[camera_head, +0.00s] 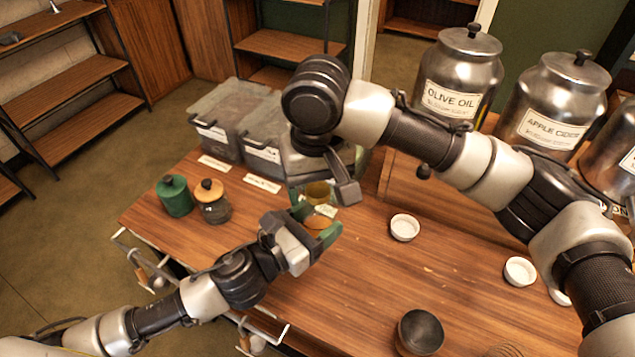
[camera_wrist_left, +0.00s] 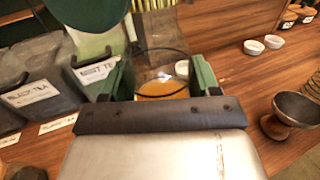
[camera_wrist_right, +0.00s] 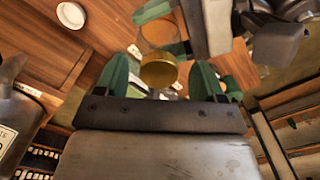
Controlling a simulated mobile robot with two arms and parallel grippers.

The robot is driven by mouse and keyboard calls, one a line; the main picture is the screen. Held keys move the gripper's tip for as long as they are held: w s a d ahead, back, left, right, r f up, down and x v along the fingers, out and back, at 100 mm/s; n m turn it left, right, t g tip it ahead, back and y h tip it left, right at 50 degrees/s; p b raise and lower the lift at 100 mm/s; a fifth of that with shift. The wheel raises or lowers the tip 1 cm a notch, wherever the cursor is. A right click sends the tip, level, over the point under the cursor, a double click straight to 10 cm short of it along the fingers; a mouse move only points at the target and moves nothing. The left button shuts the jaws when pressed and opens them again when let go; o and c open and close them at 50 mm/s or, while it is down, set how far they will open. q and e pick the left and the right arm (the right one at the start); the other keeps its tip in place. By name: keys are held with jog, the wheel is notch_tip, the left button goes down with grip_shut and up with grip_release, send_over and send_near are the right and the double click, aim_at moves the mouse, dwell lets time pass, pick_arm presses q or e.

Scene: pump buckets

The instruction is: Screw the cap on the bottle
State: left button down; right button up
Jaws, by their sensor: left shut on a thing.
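A clear glass bottle with orange contents (camera_head: 317,222) is held above the counter between the green fingers of my left gripper (camera_head: 318,222). Its orange part also shows in the left wrist view (camera_wrist_left: 162,88). A gold cap (camera_head: 318,190) is at the bottle's upper end in the head view; I cannot tell whether it is seated or threaded. My right gripper (camera_wrist_right: 160,78) is above the bottle, its green fingers apart on both sides of the gold cap (camera_wrist_right: 158,71), with gaps showing. My right arm partly hides the cap and bottle in the head view.
A green jar (camera_head: 174,196) and a wooden-lidded jar (camera_head: 212,202) stand left on the counter. Grey tea bins (camera_head: 215,135) are behind. White bowls (camera_head: 404,228) and a dark bowl (camera_head: 420,332) sit right. Steel canisters (camera_head: 458,75) line the back. The counter's middle is clear.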

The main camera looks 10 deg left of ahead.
jog(key=shift+r, duration=0.15)
notch_tip(320, 180, up, 12)
dwell(0.5)
dwell(0.5)
